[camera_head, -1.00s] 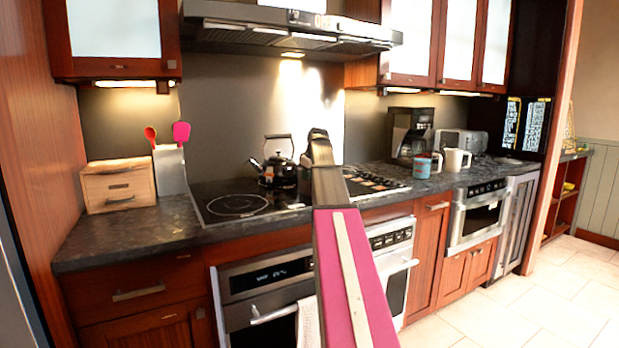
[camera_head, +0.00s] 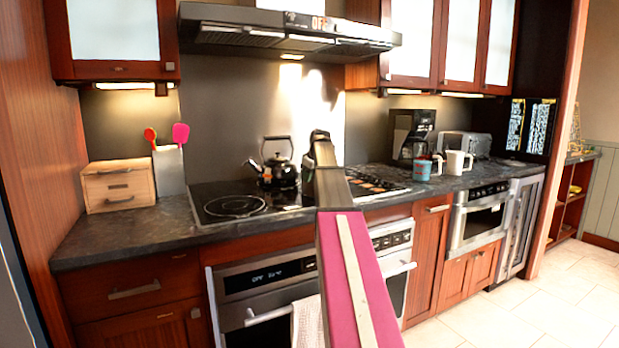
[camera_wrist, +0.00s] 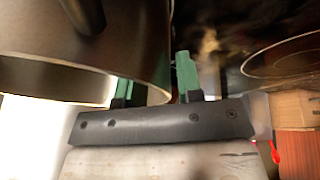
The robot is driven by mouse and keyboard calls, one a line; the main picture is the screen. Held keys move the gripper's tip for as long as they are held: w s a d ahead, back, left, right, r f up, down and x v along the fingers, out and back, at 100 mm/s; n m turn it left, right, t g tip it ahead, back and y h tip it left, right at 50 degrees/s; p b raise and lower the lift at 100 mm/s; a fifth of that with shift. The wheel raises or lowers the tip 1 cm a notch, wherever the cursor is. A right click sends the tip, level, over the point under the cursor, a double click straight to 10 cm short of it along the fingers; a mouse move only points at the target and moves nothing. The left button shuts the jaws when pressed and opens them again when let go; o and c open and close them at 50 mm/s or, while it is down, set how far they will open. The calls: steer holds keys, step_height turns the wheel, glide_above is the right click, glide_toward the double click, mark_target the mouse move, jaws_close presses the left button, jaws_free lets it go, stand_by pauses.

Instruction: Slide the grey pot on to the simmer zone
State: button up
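A large dark grey pot (camera_wrist: 120,50) fills the upper left of the wrist view, with a pale rim and a dark stub like a handle. My gripper (camera_wrist: 155,88) has its two green fingers apart. One finger is partly covered by the pot's rim, and the other is just beside its wall. I cannot tell whether either touches. In the head view my gripper (camera_head: 320,140) is over the middle of the cooktop (camera_head: 205,205), and my arm hides what is behind it. A ringed cooking zone (camera_head: 236,206) at the cooktop's left is bare; a ring (camera_wrist: 285,60) also shows in the wrist view.
A black kettle (camera_head: 276,172) stands at the back of the cooktop, left of my gripper. A wooden box (camera_head: 118,186) and a utensil holder (camera_head: 169,172) are at the left. Mugs (camera_head: 456,162), a coffee maker (camera_head: 411,132) and a toaster (camera_head: 466,145) stand at the right. The front left counter is clear.

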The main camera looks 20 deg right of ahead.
steer(key=v, duration=1.1)
steer(key=shift+s+f, duration=0.1)
stand_by(0.5)
